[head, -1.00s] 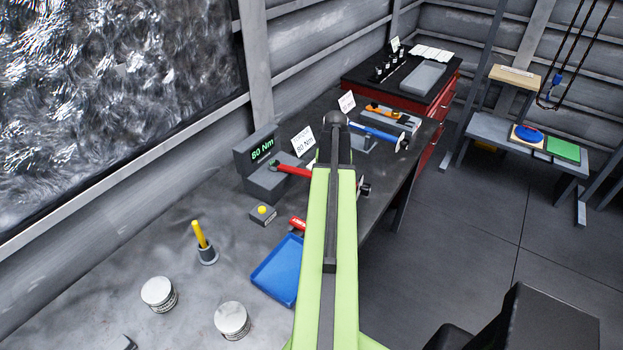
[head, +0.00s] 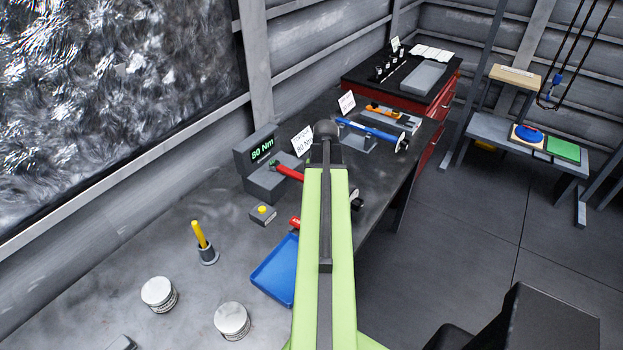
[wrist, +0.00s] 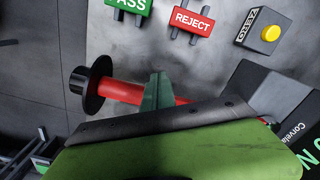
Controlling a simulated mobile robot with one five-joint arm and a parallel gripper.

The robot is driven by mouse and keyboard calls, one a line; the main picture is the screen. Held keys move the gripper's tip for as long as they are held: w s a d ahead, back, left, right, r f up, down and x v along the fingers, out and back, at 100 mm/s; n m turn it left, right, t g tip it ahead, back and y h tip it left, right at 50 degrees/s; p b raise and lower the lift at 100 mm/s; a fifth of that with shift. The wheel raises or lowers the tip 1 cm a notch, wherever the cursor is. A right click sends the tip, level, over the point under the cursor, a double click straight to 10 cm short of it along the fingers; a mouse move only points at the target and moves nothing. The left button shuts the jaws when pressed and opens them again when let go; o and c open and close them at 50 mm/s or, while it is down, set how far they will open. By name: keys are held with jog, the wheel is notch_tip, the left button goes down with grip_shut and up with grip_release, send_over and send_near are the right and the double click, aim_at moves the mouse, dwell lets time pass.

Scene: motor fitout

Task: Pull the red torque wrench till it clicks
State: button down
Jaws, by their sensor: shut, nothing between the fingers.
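In the wrist view the red shaft (wrist: 122,92) runs across the picture to a black disc (wrist: 98,86) at the left. My gripper (wrist: 158,78) is shut with nothing held. Its dark green fingers cross in front of the red shaft; I cannot tell whether they touch it.
A yellow-button zero box (head: 263,214) and a blue tray (head: 276,272) lie nearer on the bench. A blue wrench (head: 370,130) lies beyond my arm. A red REJECT sign (wrist: 194,19) and a green PASS sign (wrist: 130,5) show in the wrist view.

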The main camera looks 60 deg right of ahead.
jog(key=shift+a, duration=0.4)
notch_tip(320, 180, up, 9)
jog(key=p, duration=0.9)
jog(key=shift+s, duration=0.1)
